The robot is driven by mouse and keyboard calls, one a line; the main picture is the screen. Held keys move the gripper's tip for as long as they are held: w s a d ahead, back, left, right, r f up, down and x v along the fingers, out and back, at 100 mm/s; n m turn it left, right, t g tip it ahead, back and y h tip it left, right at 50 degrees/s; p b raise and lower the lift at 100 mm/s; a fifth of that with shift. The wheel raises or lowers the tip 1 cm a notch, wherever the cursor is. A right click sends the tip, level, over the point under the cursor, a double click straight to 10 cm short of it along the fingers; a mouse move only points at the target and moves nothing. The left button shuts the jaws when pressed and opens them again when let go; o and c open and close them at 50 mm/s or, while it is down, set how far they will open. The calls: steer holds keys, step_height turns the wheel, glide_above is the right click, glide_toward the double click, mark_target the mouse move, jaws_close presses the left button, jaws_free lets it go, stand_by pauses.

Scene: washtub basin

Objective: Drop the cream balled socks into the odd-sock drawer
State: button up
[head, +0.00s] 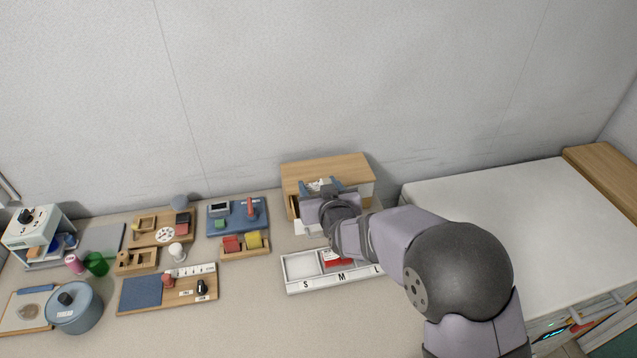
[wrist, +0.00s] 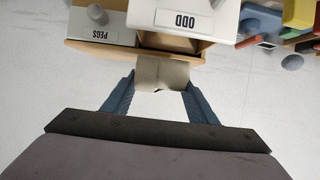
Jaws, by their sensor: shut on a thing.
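The cream balled socks (wrist: 162,73) are between the blue fingers of my gripper (wrist: 160,88) in the wrist view, and the fingers are shut on them. In the head view my gripper (head: 320,187) is at the wooden drawer unit (head: 325,168), with much of the unit's front hidden by my arm. The odd-sock drawer (wrist: 181,20), labelled ODD, is pulled out, with a dark brown gap behind its white front. The socks overlap the edge of that gap in the wrist view; their height above it cannot be told.
A drawer front labelled PEGS (wrist: 97,32) is beside the ODD front. A white sorting tray (head: 300,267) marked S, M, L lies in front of the unit. A blue tray (head: 228,222) and wooden boxes (head: 137,259) stand to the left. A white washer-like top (head: 500,205) is at right.

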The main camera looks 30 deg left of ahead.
steer(key=shift+f+b, duration=0.65)
steer(key=shift+f, duration=0.9)
steer(key=o, duration=1.1)
steer(key=b+v, duration=0.3)
steer(key=v, duration=0.4)
steer(key=shift+s+d, duration=0.15)
